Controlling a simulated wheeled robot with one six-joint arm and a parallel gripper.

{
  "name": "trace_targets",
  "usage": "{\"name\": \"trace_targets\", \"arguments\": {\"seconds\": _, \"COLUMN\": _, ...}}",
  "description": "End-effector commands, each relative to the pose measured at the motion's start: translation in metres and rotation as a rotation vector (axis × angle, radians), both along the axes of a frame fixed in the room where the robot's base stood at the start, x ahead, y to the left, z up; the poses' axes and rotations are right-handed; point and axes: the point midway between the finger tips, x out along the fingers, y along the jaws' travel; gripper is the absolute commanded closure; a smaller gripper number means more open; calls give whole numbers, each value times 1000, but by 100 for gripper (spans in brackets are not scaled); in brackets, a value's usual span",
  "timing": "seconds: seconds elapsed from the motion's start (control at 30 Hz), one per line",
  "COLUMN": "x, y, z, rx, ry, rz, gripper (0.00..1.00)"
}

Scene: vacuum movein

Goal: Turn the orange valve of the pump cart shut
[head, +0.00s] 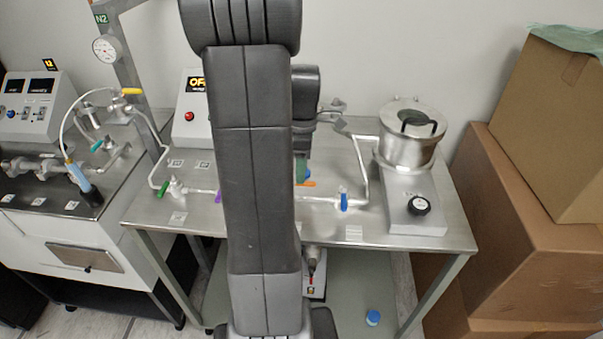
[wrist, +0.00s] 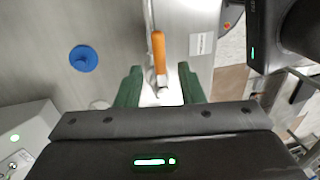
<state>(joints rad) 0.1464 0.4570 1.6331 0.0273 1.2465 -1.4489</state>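The pump cart (head: 400,262) is a steel table with piping across its top. Its orange valve handle (head: 310,184) shows just right of my arm in the head view. In the wrist view the orange handle (wrist: 158,47) points up the picture, about along the pipe. My gripper (wrist: 158,72) is open, with one green finger on each side of the valve, near the handle's base. I see no clear contact. In the head view most of my gripper (head: 302,173) and the valve body are hidden behind my arm.
A blue-handled valve (head: 344,202) sits to the right on the same pipe, a purple handle (head: 218,197) to the left. A steel vessel (head: 408,145) stands at the right. A blue round piece (wrist: 83,58) lies left of the valve. Cardboard boxes (head: 530,220) are at the right.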

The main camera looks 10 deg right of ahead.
Motion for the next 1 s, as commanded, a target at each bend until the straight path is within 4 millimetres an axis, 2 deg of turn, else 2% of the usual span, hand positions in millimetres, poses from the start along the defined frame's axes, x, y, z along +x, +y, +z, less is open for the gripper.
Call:
{"name": "trace_targets", "arguments": {"seconds": 0.2, "x": -3, "y": 1, "z": -18, "rx": 0, "ry": 0, "rz": 0, "gripper": 65}}
{"name": "trace_targets", "arguments": {"seconds": 0.5, "x": -4, "y": 1, "z": -20, "rx": 0, "ry": -1, "rz": 0, "gripper": 65}}
{"name": "trace_targets", "arguments": {"seconds": 0.67, "x": -4, "y": 1, "z": -20, "rx": 0, "ry": -1, "rz": 0, "gripper": 96}}
{"name": "trace_targets", "arguments": {"seconds": 0.7, "x": -4, "y": 1, "z": -20, "rx": 0, "ry": -1, "rz": 0, "gripper": 100}}
{"name": "trace_targets", "arguments": {"seconds": 1.0, "x": -4, "y": 1, "z": -19, "rx": 0, "ry": -1, "rz": -11, "gripper": 100}}
